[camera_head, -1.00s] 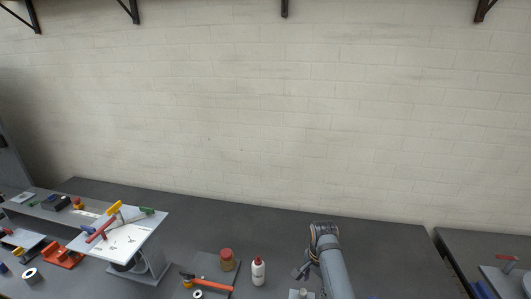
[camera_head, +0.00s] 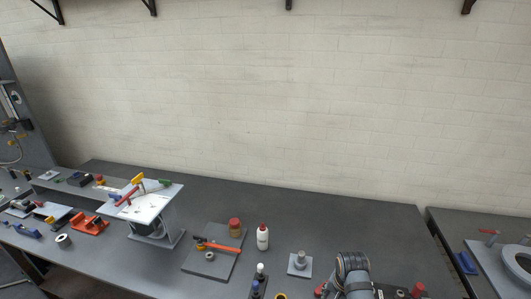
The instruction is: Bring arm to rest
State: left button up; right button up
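One of my arms shows as a grey rounded link with dark bands at the bottom edge, right of the middle. No gripper fingers show in this view, so neither gripper's state can be seen. The dark grey workbench (camera_head: 330,215) stretches across the lower part of the view. A grey post on a square plate (camera_head: 299,263) stands just left of my arm link, apart from it.
A raised stand (camera_head: 152,209) holds tools. An orange fixture (camera_head: 89,225) sits further left. The back middle is clear.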

jog(key=s+d+r+n+t, duration=0.1)
jog(key=s+r+n, duration=0.25)
jog(key=s, duration=0.55)
jog(key=s+d+r+n+t, duration=0.1)
jog(key=s+d+r+n, duration=0.15)
jog(key=s+n, duration=0.4)
jog(key=s+d+f+m+g+b, duration=0.15)
jog(key=f+b, duration=0.25)
jog(key=f, duration=1.3)
jog(key=s+f+t+b, duration=0.1)
jog(key=s+f+b, duration=0.15)
jog(key=f, duration=1.35)
pick_arm(q)
notch_tip(320, 180, down, 13)
jog(key=s+b, duration=0.1)
jog(key=b, duration=0.5)
jog(key=shift+b, duration=0.3)
pick_arm(e)
jog(key=s+f+g, duration=0.1)
jog(key=s+f, duration=0.8)
jog(key=f, duration=0.2)
jog(key=s+d+f, duration=0.1)
jog(key=s+f, duration=0.8)
jog(key=f, duration=0.3)
jog(key=shift+d+g, duration=0.15)
jog(key=shift+g, duration=0.2)
